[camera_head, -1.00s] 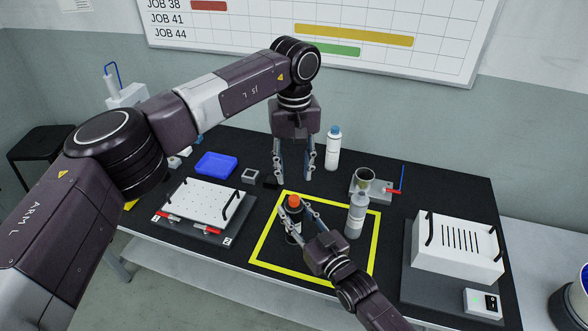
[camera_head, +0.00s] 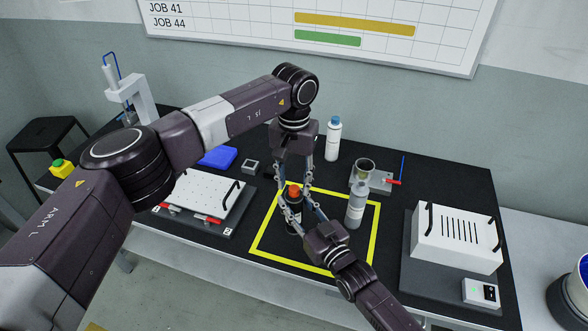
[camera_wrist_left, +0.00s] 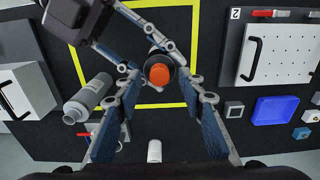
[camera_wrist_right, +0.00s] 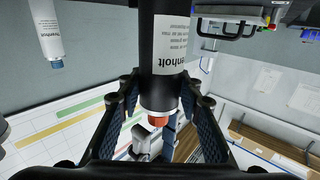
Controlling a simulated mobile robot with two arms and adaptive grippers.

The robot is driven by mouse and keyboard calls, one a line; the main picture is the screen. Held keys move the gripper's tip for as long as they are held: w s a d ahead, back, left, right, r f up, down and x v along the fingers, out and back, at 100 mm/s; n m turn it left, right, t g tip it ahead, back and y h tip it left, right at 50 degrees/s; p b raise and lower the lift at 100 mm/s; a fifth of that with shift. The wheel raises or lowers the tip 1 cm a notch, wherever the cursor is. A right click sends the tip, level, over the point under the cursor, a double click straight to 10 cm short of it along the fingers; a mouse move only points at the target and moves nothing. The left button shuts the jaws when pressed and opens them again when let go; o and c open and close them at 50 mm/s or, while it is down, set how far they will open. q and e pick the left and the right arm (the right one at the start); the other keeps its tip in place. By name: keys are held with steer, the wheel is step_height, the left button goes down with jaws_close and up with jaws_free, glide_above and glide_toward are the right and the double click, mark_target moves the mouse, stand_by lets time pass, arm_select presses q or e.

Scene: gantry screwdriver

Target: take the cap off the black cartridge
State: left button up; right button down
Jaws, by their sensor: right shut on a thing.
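The black cartridge (camera_wrist_right: 160,85) has a white label and an orange cap (camera_head: 294,190) on its end. It stands upright inside the yellow square on the table. My right gripper (camera_head: 291,212) is shut on the cartridge body, below the cap. My left gripper (camera_head: 293,183) points down over the cartridge from above, its fingers open and apart around the cap. In the left wrist view the orange cap (camera_wrist_left: 159,75) shows between and beyond the open left fingers (camera_wrist_left: 165,105). Contact between the left fingers and the cap cannot be made out.
A grey bottle (camera_head: 356,205) stands close right of the cartridge. A white bottle with blue cap (camera_head: 333,138) stands behind. A cup on a holder (camera_head: 365,170), a white box (camera_head: 458,243), a perforated plate (camera_head: 205,195) and a blue tray (camera_head: 218,157) surround the yellow square (camera_head: 370,235).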

arm_select(q)
steer(key=shift+f, duration=0.55)
